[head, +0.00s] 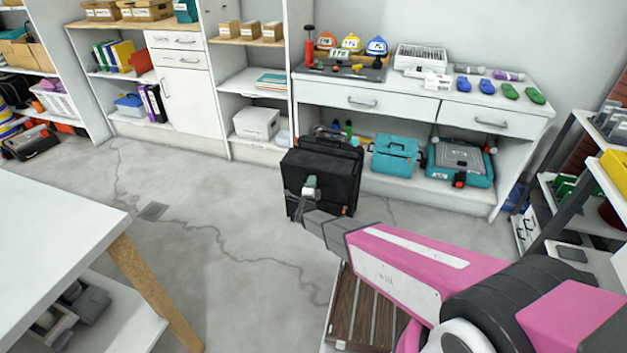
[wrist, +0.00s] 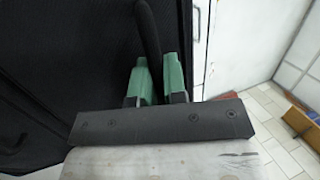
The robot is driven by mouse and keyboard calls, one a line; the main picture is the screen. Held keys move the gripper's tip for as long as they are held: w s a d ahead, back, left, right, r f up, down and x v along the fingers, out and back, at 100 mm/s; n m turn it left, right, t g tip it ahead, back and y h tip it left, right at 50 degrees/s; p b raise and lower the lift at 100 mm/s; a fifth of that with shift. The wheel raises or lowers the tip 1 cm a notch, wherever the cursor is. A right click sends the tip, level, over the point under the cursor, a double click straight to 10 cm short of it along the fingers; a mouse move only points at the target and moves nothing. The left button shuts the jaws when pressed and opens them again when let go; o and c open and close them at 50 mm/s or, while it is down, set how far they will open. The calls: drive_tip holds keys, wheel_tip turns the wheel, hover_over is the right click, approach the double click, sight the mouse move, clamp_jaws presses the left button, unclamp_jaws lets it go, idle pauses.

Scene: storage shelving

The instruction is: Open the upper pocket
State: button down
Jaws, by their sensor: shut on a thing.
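A black suitcase (head: 335,170) stands upright on the floor in front of the white workbench. Its dark fabric also fills the left of the wrist view (wrist: 60,70). My gripper (head: 309,187) is at the suitcase's front face. I cannot tell whether this strip is a pocket handle or a strap. The outline of the upper pocket is hard to make out, dark on dark and partly behind my gripper.
The white workbench (head: 400,98) with drawers stands behind the suitcase, with teal toolboxes (head: 394,155) on its lower shelf. A white table (head: 60,220) is at the left, a dark rack (head: 560,205) at the right. The floor left of the suitcase is clear.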

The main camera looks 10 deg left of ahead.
drive_tip(key=s+f+t, duration=0.1)
drive_tip(key=s+f, duration=0.3)
drive_tip(key=s, duration=0.2)
drive_tip(key=shift+s+a+f, duration=0.15)
drive_tip(key=shift+a+f, duration=0.15)
idle(0.3)
drive_tip(key=c, duration=1.2)
unclamp_jaws()
drive_tip(key=shift+o, duration=0.2)
